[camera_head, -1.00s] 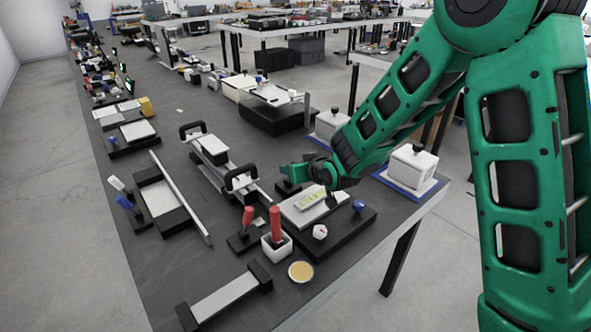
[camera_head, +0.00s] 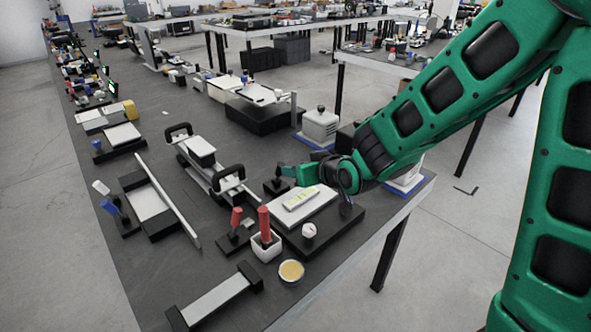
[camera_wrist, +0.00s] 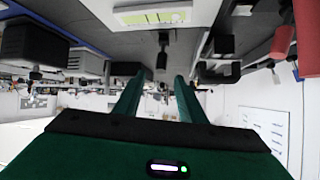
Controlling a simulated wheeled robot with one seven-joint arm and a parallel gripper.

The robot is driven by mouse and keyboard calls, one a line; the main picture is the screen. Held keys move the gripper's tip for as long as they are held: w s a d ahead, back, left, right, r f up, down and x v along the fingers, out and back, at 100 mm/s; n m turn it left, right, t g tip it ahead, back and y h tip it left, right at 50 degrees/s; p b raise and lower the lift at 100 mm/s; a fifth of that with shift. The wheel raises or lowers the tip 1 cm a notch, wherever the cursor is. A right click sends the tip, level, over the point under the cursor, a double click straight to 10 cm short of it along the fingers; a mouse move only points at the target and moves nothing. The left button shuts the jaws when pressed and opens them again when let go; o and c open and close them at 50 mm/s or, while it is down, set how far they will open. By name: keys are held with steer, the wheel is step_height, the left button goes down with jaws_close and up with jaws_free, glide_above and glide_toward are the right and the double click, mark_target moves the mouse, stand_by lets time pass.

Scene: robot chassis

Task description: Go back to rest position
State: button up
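In the wrist view, which looks upside down, the two green fingers of my gripper (camera_wrist: 157,88) stand apart. Nothing is held between them.
A red-handled white block (camera_head: 265,245), a yellow round dish (camera_head: 291,272) and a white knob (camera_head: 309,231) stand near the front. A black-handled fixture (camera_head: 205,165) lies to the left. White boxes (camera_head: 320,125) stand behind my arm. Bare floor lies right of the table edge.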

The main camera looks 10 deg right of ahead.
steer(key=s+d+h, duration=0.1)
steer(key=d, duration=0.3)
steer(key=s+d+m+g+h, duration=0.1)
steer(key=d, duration=0.4)
steer(key=s+d+m+g+h, duration=0.1)
steer(key=d, duration=0.4)
steer(key=shift+s+d+r+h, duration=0.1)
steer(key=shift+s+h, duration=0.05)
steer(key=shift+h, duration=0.15)
steer(key=s+d+m+g+h, duration=0.2)
steer(key=s+d+m+g, duration=0.1)
steer(key=s+d, duration=0.85)
steer(key=s+d+r+m+g, duration=0.1)
steer(key=s+d+m+g, duration=0.1)
steer(key=s, duration=0.8)
steer(key=s+d+r+m+g, duration=0.2)
steer(key=s+d, duration=0.3)
steer(key=s, duration=0.5)
steer(key=shift+s+d+m+g+y, duration=0.35)
steer(key=shift+m+g, duration=0.25)
steer(key=shift+g, duration=0.3)
steer(key=shift+w+f, duration=0.3)
steer(key=shift+w, duration=0.35)
